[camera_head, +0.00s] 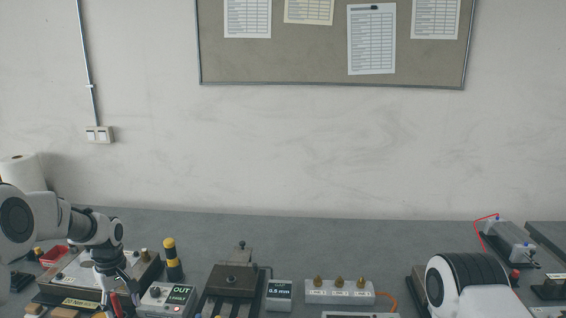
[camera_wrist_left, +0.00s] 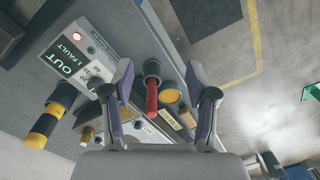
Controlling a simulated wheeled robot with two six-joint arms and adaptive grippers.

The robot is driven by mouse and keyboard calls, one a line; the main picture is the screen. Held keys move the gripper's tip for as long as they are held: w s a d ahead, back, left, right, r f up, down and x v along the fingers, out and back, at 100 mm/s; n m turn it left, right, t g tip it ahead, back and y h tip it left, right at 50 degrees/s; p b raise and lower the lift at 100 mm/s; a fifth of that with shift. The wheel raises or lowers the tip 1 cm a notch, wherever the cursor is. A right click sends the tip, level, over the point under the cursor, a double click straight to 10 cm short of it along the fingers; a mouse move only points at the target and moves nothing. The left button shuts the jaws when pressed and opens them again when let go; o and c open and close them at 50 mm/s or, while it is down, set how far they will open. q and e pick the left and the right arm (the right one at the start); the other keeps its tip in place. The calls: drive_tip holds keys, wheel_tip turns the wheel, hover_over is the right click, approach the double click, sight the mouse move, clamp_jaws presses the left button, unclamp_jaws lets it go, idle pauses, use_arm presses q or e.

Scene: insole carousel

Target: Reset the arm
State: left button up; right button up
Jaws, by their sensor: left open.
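My left arm comes in from the left in the head view, and its gripper (camera_head: 118,290) points down over the left end of the bench. In the left wrist view the two fingers of my left gripper (camera_wrist_left: 167,90) are spread apart. A red-handled object (camera_wrist_left: 152,95) shows between them in that view, with no finger seen touching it. It also shows in the head view (camera_head: 116,303), close by the gripper. My right arm shows only as a white and black link at the lower right, and its gripper is out of frame.
A box marked OUT (camera_head: 167,298) and a yellow-black post (camera_head: 173,262) stand just right of my left gripper. A metal fixture (camera_head: 233,283), a 0.5 mm display (camera_head: 279,295) and a white block with brass knobs (camera_head: 340,292) stand further right. The bench behind them is clear.

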use_arm(q)
drive_tip(key=s+d+f+m+g+b, duration=0.2)
drive_tip(key=s+d+f, duration=0.3)
drive_tip(key=s+f, duration=0.75)
drive_tip(key=s+d+f+m+g+b, duration=0.1)
drive_tip(key=s+d+f+g+b, duration=0.15)
drive_tip(key=s+d+f, duration=0.65)
drive_tip(key=s+f+m+t, duration=0.2)
drive_tip(key=s+m, duration=0.1)
drive_tip(key=s, duration=0.4)
drive_tip(key=s+f+m+t, duration=0.2)
drive_tip(key=s+m+t, duration=0.1)
drive_tip(key=s, duration=0.4)
drive_tip(key=shift+s+f+m, duration=0.35)
drive_tip(key=shift+f+m, duration=0.05)
drive_tip(key=shift+m, duration=0.1)
use_arm(e)
drive_tip(key=f, duration=0.5)
drive_tip(key=shift+w, duration=0.35)
